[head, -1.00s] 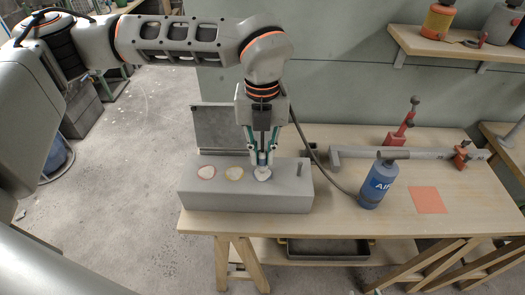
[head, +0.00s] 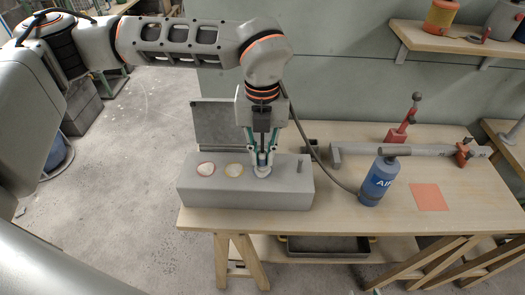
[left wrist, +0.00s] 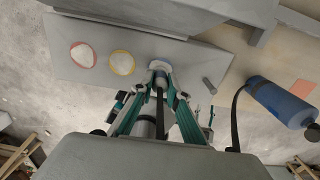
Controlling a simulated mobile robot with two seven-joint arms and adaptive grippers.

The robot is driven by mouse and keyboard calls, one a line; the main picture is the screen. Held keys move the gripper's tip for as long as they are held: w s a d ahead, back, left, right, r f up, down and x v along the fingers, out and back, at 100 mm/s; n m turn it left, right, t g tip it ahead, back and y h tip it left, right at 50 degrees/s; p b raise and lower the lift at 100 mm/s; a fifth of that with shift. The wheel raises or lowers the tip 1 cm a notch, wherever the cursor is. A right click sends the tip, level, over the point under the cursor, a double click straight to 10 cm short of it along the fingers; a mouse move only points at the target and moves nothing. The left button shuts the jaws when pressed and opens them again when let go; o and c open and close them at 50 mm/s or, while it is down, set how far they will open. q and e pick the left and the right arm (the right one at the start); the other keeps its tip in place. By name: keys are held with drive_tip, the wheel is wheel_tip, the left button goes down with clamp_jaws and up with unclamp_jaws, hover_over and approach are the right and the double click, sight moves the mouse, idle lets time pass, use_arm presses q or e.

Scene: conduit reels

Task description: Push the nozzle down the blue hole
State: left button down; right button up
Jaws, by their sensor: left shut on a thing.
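A grey block (head: 240,197) on the bench has a row of ringed round holes: a red-ringed hole (head: 206,169), a yellow-ringed hole (head: 234,171) and a blue-ringed hole (head: 262,178) at the right. My left gripper (head: 262,166) is upright over the blue hole and shut on the nozzle, which is mostly hidden between the fingers. Its fingertips are right at the blue ring and cover part of it. The left wrist view also shows my left gripper (left wrist: 160,70) at the blue-ringed hole (left wrist: 162,66). How deep the nozzle sits cannot be seen. My right gripper is not in view.
A dark hose (head: 322,165) runs from near the gripper to a blue air bottle (head: 377,183) on the right. A peg (head: 300,166) stands on the block's right end. A grey clamp bar (head: 400,150) lies behind; an orange square (head: 429,197) lies at right.

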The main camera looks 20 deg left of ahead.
use_arm(q)
drive_tip(key=shift+f, duration=0.6)
drive_tip(key=c, duration=1.9)
unclamp_jaws()
drive_tip(key=shift+r, duration=0.15)
wheel_tip(320, 180, up, 12)
drive_tip(key=shift+f, duration=0.1)
